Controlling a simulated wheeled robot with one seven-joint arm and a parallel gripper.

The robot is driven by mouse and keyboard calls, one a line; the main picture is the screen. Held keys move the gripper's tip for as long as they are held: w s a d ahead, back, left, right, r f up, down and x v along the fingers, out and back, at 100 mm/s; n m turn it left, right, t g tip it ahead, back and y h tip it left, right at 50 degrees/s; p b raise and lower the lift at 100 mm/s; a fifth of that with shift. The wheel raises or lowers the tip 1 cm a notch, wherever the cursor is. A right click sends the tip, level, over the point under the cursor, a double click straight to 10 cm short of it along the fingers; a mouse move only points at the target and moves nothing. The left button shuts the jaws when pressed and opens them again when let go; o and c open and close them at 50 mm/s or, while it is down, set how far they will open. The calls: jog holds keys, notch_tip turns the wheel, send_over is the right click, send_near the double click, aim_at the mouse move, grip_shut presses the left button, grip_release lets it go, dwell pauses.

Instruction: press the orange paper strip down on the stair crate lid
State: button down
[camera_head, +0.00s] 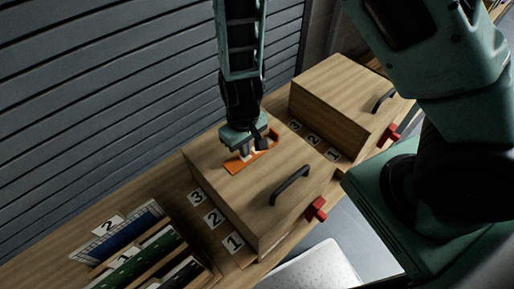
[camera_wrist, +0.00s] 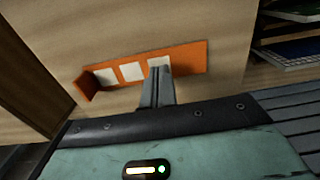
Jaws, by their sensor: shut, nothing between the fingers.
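The orange paper strip (camera_head: 240,163) lies on the wooden lid of the stair crate (camera_head: 226,184), near its back part. In the wrist view the strip (camera_wrist: 188,58) carries pale square patches, and its left end is bent up from the lid (camera_wrist: 170,20). My gripper (camera_head: 250,153) points down over the strip and hides part of it. In the wrist view my gripper (camera_wrist: 158,68) is shut and empty, with its fingertips at a pale patch right of the strip's middle. I cannot tell whether the tips touch it.
The crate has a black handle (camera_head: 290,184) and a red latch (camera_head: 316,208). A second wooden crate (camera_head: 335,105) stands to the right, with number tags between. Slotted panels (camera_head: 135,255) lie at the lower left. A slatted grey wall (camera_head: 90,90) rises behind.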

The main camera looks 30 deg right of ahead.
jog(key=shift+f+b, duration=0.35)
jog(key=shift+f, duration=0.2)
jog(key=shift+r, duration=0.1)
dwell(0.3)
notch_tip(320, 180, up, 8)
jog(key=p, duration=0.7)
jog(key=shift+p, duration=0.3)
jog(key=s+a+r+n, duration=0.1)
jog(key=s+r+n, duration=0.1)
jog(key=s+r, duration=0.5)
jog(key=s+a+r+n, duration=0.1)
jog(key=s+r+n, duration=0.1)
jog(key=s+r, duration=0.6)
notch_tip(320, 180, up, 7)
jog(key=shift+n+y, duration=0.3)
jog(key=shift+n, duration=0.1)
